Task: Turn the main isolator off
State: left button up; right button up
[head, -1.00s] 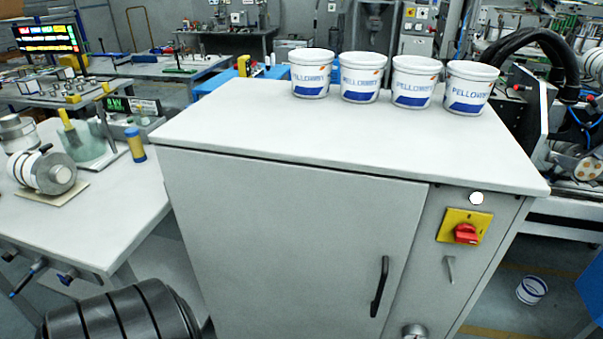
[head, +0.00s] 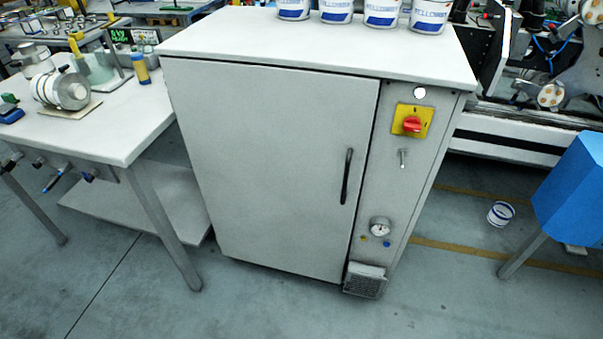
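The main isolator (head: 412,124) is a red rotary knob on a yellow plate. It sits high on the narrow right-hand panel of a grey cabinet (head: 270,165). The red knob appears to lie roughly sideways, but its exact position is too small to read. A white round lamp or button (head: 419,92) is above it, and a small metal lever or key-like part (head: 403,158) is below it. Neither of my grippers shows in the head view.
Several white and blue tubs (head: 380,12) stand on the cabinet top. A gauge (head: 380,227) and a vent (head: 364,280) are lower on the panel. A white table (head: 95,135) stands left, a blue object (head: 570,190) right. The floor in front is clear.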

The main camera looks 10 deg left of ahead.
aim_at(412, 123)
jog(key=k+l+u, duration=0.1)
jog(key=k+l, duration=0.2)
jog(key=k+l+u, duration=0.1)
jog(key=k+l, duration=0.2)
jog(key=k, duration=0.25)
jog(key=i+l+u, duration=0.1)
jog(key=i+l, duration=0.15)
jog(key=i+l+u, duration=0.15)
jog(key=l, duration=0.3)
jog(key=i+l+u, duration=0.1)
jog(key=i+l, duration=0.25)
jog(key=i+l+u, duration=0.15)
jog(key=l, duration=0.3)
jog(key=i, duration=0.1)
